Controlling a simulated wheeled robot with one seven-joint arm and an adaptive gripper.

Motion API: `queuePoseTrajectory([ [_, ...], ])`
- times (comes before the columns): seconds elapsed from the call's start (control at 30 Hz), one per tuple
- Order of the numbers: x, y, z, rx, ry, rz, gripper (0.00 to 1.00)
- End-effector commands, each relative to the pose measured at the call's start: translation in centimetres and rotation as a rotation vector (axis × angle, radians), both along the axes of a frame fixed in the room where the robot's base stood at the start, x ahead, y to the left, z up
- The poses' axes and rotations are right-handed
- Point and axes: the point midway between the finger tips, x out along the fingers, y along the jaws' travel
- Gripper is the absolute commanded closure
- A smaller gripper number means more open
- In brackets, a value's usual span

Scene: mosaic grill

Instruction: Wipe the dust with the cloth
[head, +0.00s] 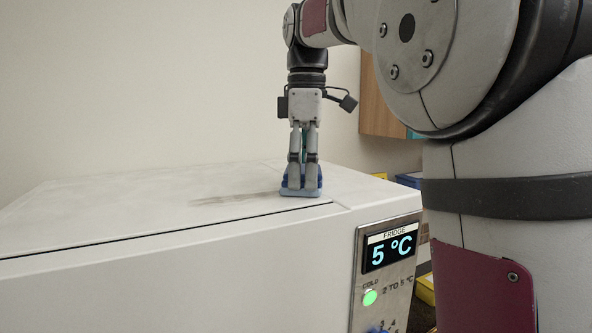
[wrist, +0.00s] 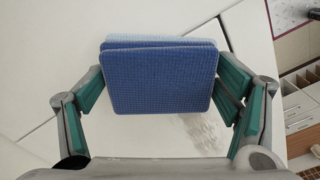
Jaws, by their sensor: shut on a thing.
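My gripper (head: 303,182) points straight down at the fridge top and is shut on a folded blue cloth (head: 300,193). In the wrist view the cloth (wrist: 160,80) spans the space between the green finger pads, with a lighter blue layer showing behind it. The cloth is at the surface of the white fridge top (head: 110,205), near its front edge; I cannot tell how firmly it touches. A brownish-grey dust smear (head: 235,198) lies just left of the cloth. In the wrist view the dust (wrist: 203,133) shows below the cloth, partly hidden by it and the gripper.
The fridge front has a panel with a "5 °C" display (head: 390,252) and a green lit button (head: 370,297). A seam crosses the top near the cloth. The left part of the top is clear. Drawers (wrist: 300,105) stand beyond the fridge edge in the wrist view.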

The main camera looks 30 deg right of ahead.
Motion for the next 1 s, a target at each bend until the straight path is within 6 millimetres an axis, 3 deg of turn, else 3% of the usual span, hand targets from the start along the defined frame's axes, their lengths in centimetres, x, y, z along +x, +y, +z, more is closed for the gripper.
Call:
queuePoseTrajectory([
  [1.0,-0.1,6.4,-0.1,0.001,-0.002,0.005,0.43],
])
